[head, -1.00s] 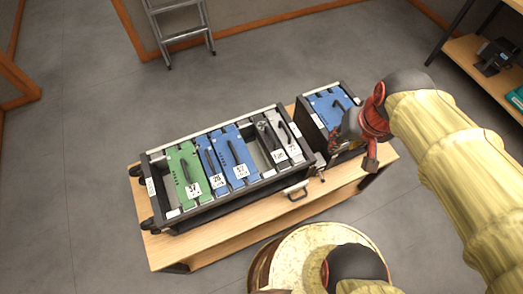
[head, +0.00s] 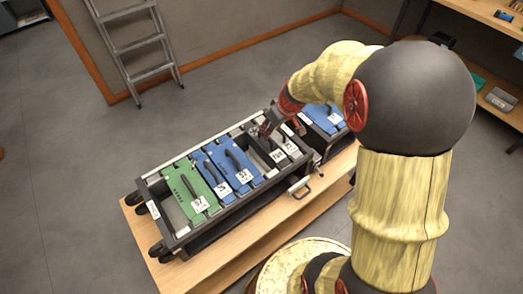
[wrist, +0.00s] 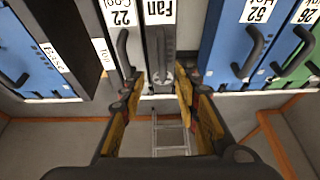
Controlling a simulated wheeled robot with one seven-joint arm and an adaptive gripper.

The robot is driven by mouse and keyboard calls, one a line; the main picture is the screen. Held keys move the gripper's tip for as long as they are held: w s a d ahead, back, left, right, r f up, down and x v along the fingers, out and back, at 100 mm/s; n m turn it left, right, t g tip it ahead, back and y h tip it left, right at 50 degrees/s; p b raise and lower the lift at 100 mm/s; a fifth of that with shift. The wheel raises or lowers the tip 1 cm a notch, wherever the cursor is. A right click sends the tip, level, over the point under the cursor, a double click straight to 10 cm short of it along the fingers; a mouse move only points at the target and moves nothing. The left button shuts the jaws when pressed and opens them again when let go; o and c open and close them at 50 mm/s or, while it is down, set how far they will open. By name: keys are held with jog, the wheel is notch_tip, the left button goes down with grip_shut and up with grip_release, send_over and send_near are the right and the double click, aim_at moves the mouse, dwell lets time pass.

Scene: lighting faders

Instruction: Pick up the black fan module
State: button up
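The dark fan module (wrist: 160,40) stands upright in the long case, its "Fan" label at the top of the wrist view. In the head view its label (head: 278,155) shows beside an empty slot, and my arm partly covers its far end. My gripper (wrist: 160,88) is open. Its two fingers are spread to the left and right of the module's far end and handle in the wrist view. I cannot tell whether they touch it. In the head view my gripper (head: 268,124) is low over the case's far edge.
A grey module (wrist: 122,40) labelled 22 adjoins the fan module. Blue modules (head: 232,162) and a green module (head: 190,188) fill the case's left part. A smaller case with a blue module (head: 325,117) stands right. A ladder (head: 135,50) leans against the wall behind.

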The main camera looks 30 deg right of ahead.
aim_at(266, 145)
jog(key=b+x, duration=0.3)
jog(key=x, duration=0.4)
jog(key=shift+a+f, duration=0.2)
jog(key=shift+f, duration=0.15)
jog(key=c, duration=0.8)
grip_shut()
jog(key=shift+r, duration=0.2)
